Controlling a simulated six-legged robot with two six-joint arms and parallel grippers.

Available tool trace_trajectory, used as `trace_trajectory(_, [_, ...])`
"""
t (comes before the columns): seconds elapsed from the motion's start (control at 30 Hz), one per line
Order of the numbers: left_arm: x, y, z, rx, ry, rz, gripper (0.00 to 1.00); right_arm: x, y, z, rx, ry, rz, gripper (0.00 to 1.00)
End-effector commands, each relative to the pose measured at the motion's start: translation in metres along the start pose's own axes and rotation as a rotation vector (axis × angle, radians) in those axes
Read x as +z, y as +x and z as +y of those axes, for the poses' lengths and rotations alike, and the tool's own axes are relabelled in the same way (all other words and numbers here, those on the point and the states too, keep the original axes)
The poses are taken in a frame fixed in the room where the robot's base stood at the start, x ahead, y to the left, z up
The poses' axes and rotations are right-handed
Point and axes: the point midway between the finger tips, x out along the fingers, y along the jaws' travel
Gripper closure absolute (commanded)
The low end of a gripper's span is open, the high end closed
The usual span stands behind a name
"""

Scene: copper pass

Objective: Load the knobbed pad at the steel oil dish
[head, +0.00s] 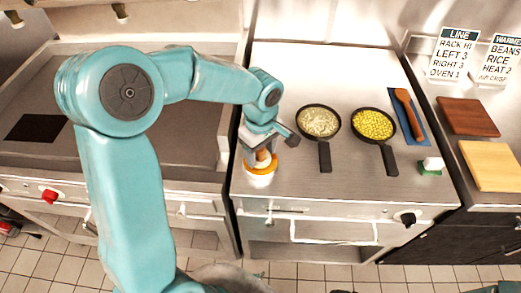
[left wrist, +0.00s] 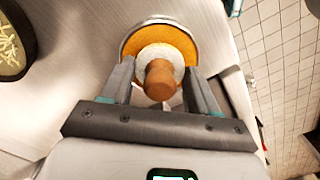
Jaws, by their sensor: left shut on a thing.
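The knobbed pad has a brown wooden knob and a pale round base. It shows in the left wrist view (left wrist: 161,76) and, partly hidden, in the head view (head: 262,156). My left gripper (head: 261,151) points down and is shut on the knob, one finger on each side. The steel oil dish (head: 260,181) stands on the steel counter directly below, with orange oil inside. In the left wrist view the dish rim (left wrist: 128,38) and the oil surround the pad's base. I cannot tell how deep the base sits. My right gripper is not in view.
Two black pans (head: 324,155) (head: 390,160) with pale and yellow food stand to the right. The counter behind the pans is clear.

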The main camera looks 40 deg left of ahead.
Motion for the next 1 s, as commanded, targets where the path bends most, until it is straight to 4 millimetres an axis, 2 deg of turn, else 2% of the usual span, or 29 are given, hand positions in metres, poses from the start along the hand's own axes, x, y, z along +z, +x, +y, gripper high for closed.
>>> trace_trajectory(0.7, [0.0,-0.066,0.001,0.004,0.0,0.001,0.64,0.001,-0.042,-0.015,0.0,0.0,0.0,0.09])
trace_trajectory(1.0, [0.0,-0.068,0.0,0.003,0.0,0.001,0.64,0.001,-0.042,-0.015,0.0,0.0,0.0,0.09])
